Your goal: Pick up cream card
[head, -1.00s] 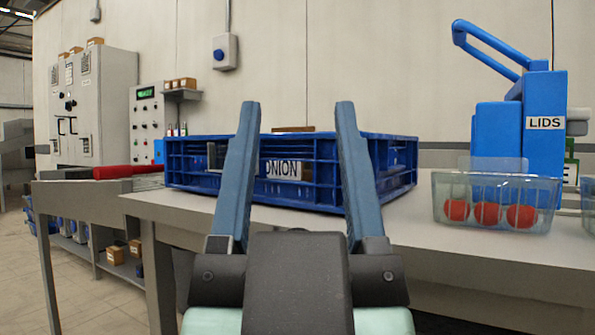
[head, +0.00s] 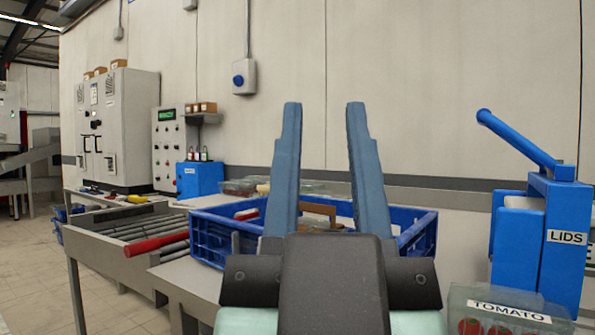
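I cannot make out a cream card for certain in the head view. A blue crate (head: 217,243) stands on the table behind my gripper, and its open top shows. Inside it are a brown piece (head: 318,208) and something red at the left; most of the inside and the front wall are hidden by my gripper. My gripper (head: 324,112) is open and empty, its two blue fingers pointing up in front of the crate. A white TOMATO label (head: 508,311) is on a clear punnet (head: 470,300) at the lower right.
A blue LIDS dispenser (head: 566,205) with a lever stands at the right. A roller conveyor (head: 150,222) with a red bar (head: 157,243) lies at the left. A blue box (head: 199,179) and clear punnets (head: 238,187) stand behind the crate.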

